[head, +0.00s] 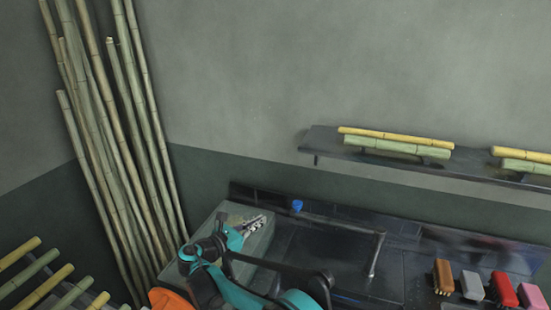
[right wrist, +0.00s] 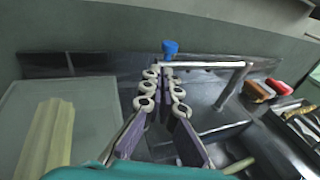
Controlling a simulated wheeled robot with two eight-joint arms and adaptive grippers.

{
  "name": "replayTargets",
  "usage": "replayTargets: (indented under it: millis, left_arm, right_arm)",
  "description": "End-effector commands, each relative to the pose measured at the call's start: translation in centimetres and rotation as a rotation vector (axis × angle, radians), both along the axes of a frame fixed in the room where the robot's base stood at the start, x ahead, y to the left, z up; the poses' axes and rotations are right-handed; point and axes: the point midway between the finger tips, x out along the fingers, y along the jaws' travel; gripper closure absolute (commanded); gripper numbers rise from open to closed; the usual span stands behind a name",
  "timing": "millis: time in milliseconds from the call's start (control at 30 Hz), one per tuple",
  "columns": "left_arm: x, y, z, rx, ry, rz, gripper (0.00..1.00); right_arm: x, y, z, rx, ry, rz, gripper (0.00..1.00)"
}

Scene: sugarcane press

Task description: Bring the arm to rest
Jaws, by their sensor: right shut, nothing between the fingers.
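My right gripper (head: 252,224) shows in the head view at the end of my teal and dark arm, over a grey-green block or tray by the sink. In the right wrist view its two purple-backed fingers with pale hooked pads (right wrist: 162,82) come together at the far end, with nothing held between them. The gripper is shut. It points toward the blue-topped tap (head: 297,205), which also shows beyond the fingertips in the right wrist view (right wrist: 170,47). I cannot tell how far the fingers are from the tap. My left gripper is not in view.
A dark sink counter (head: 410,268) runs along the wall, with several brushes (head: 503,288) at right. A wall shelf (head: 322,143) holds cane pieces. Tall canes (head: 115,150) lean in the left corner. A pale yellowish piece (right wrist: 45,140) lies on the grey-green surface.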

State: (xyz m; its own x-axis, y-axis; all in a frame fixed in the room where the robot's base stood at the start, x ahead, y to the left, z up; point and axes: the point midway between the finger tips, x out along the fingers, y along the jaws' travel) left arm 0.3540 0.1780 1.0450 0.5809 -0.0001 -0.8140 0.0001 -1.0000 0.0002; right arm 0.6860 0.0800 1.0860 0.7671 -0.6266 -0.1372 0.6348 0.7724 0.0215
Motion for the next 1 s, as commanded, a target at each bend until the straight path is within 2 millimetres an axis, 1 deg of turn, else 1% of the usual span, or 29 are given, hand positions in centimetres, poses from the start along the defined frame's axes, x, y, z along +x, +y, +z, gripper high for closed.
replayTargets:
  millis: [33, 67, 167, 200, 267, 300, 367, 400, 467, 533, 633, 667, 700, 767, 800, 900, 1000]
  left_arm:
    - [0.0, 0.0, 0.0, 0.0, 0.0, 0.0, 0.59]
    - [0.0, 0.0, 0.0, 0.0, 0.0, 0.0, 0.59]
    - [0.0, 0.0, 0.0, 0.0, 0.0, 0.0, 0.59]
    - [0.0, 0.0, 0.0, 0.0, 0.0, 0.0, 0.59]
    - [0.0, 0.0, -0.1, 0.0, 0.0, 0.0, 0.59]
    - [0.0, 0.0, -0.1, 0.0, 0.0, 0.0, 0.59]
    - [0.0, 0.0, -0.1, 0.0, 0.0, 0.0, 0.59]
    - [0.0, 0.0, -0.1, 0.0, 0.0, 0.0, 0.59]
    - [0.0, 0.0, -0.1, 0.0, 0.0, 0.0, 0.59]
    - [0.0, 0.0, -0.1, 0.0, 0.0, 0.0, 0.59]
    - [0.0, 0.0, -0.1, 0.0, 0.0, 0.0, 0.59]
    - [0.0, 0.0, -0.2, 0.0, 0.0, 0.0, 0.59]
    - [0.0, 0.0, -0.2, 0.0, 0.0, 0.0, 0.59]
    - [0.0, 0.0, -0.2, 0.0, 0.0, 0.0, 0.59]
    - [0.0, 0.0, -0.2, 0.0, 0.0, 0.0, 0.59]
    - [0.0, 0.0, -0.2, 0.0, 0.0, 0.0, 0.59]
    - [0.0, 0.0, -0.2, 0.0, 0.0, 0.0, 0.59]
  right_arm:
    - [0.0, -1.3, 0.4, 0.036, -0.001, -0.013, 1.0]
    - [-0.1, -2.1, 0.7, 0.071, -0.003, -0.021, 1.0]
    - [-0.8, -6.3, 1.6, 0.237, -0.015, -0.069, 1.0]
    - [-1.4, -8.2, 2.0, 0.322, -0.025, -0.096, 1.0]
    - [-2.7, -11.2, 2.4, 0.463, -0.045, -0.147, 1.0]
    - [-3.7, -13.0, 2.5, 0.556, -0.06, -0.182, 1.0]
    - [-5.5, -15.5, 2.7, 0.696, -0.088, -0.241, 1.0]
    - [-6.8, -17.1, 2.7, 0.788, -0.109, -0.285, 1.0]
    - [-9.0, -19.2, 2.6, 0.927, -0.145, -0.354, 1.0]
    - [-11.8, -21.4, 2.4, 1.089, -0.195, -0.443, 1.0]
    - [-16.0, -23.8, 1.8, 1.315, -0.276, -0.58, 1.0]
    - [-17.3, -24.4, 1.5, 1.382, -0.303, -0.625, 1.0]
    - [-19.1, -25.0, 1.2, 1.471, -0.342, -0.685, 1.0]
    - [-21.7, -25.7, 0.5, 1.603, -0.402, -0.78, 1.0]
    - [-23.4, -26.1, 0.0, 1.69, -0.445, -0.845, 1.0]
    - [-27.2, -26.5, -1.3, 1.891, -0.555, -1.008, 1.0]
    - [-30.0, -26.4, -2.6, 2.06, -0.656, -1.156, 1.0]
